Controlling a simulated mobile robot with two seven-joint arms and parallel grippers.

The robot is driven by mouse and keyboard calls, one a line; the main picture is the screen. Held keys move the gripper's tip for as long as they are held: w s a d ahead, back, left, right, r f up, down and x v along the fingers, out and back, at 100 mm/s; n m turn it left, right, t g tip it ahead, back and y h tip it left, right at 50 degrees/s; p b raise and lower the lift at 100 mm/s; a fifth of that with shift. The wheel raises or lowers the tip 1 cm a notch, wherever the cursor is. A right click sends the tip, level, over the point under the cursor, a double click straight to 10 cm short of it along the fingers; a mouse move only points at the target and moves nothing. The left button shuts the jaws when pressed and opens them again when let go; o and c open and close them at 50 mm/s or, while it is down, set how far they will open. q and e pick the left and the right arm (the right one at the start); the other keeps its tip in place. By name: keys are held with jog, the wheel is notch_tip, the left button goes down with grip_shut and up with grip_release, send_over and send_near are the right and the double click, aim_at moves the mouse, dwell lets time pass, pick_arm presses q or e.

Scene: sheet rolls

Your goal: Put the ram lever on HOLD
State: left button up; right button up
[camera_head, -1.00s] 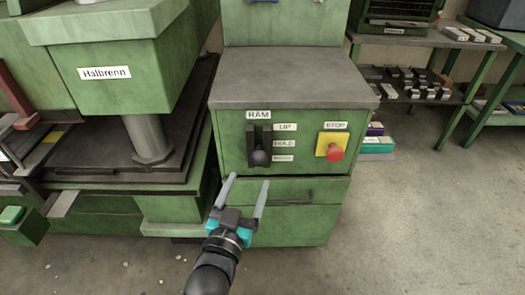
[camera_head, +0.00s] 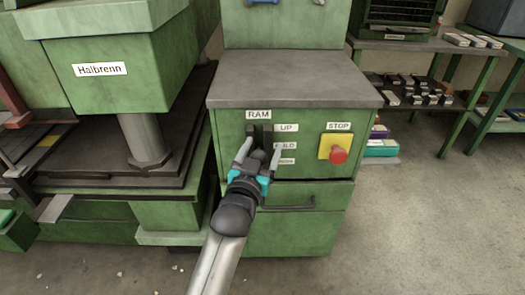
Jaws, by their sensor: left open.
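The ram lever (camera_head: 257,155) has a dark round knob on a black slotted plate (camera_head: 251,133) on the green cabinet's front, under the RAM label (camera_head: 258,114). The UP label (camera_head: 286,127) and the HOLD label (camera_head: 286,145) stand to its right; the lowest label (camera_head: 287,161) is too small to read. My left gripper (camera_head: 260,151) is open, with one finger on each side of the knob. I cannot tell whether the fingers touch the knob. My right gripper is not in view.
A red STOP button (camera_head: 338,155) on a yellow plate (camera_head: 328,147) sits right of the labels. A drawer handle (camera_head: 289,204) sticks out below. The green press (camera_head: 120,90) stands at the left. Shelves (camera_head: 440,60) stand at the back right, with clear floor before them.

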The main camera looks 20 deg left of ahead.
pick_arm(q)
jog(key=shift+w, duration=0.15)
grip_shut()
dwell(0.7)
dwell(0.8)
